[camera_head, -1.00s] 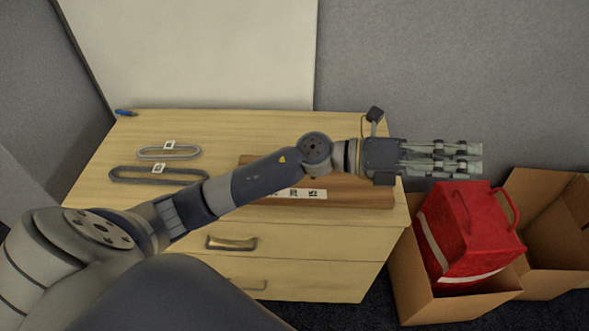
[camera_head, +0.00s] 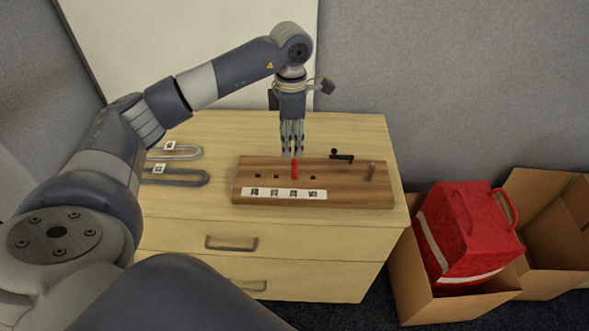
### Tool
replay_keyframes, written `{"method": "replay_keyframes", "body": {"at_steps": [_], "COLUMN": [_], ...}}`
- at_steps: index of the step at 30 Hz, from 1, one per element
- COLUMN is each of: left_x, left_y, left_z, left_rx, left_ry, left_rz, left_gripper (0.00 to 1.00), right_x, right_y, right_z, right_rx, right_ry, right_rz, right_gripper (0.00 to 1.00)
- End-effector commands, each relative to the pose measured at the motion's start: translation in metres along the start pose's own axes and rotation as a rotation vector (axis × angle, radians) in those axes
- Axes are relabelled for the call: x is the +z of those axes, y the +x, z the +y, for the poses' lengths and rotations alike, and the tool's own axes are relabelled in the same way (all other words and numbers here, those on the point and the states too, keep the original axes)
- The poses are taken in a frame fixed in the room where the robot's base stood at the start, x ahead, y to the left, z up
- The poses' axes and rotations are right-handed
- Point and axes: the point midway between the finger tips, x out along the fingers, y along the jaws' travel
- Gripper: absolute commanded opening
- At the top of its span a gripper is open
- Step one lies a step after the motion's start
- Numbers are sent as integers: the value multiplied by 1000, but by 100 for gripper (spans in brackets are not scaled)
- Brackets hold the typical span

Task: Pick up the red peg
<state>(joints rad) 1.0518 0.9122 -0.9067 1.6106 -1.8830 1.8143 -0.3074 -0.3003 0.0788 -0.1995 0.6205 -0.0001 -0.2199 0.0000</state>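The red peg (camera_head: 294,170) stands upright on the wooden board (camera_head: 345,197), near the board's middle. My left gripper (camera_head: 292,152) points straight down just above and behind the peg in the picture. Its fingertips end close to the peg's top, and I cannot tell whether they touch it. The fingers look narrow from this angle, so their opening is unclear. My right gripper is not in view.
Grey loops (camera_head: 190,180) lie to the left on the dresser top (camera_head: 215,125). A red bag (camera_head: 465,230) sits in a cardboard box at the right.

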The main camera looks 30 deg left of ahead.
Motion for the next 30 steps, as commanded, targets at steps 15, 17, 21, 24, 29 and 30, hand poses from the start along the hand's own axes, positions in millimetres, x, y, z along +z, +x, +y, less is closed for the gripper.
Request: {"method": "replay_keyframes", "body": {"at_steps": [15, 17, 21, 24, 29, 30], "left_x": [6, 6, 7, 7, 7, 7], "left_y": [61, 71, 85, 88, 88, 88], "left_z": [-8, -8, -8, -7, -7, -7], "left_rx": [-7, -7, -4, -2, -2, -3], "left_ry": [3, 3, 2, 3, 3, 3], "left_rz": [0, -1, -3, -4, -4, -4], "left_gripper": [39, 39, 39, 39, 39, 30], "right_x": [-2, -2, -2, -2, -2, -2], "right_y": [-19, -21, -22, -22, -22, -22], "right_z": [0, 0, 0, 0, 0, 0], "right_rx": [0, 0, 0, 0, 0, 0], "right_ry": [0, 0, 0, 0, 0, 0], "right_rz": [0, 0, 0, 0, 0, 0], "right_gripper": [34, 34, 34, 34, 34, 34]}}
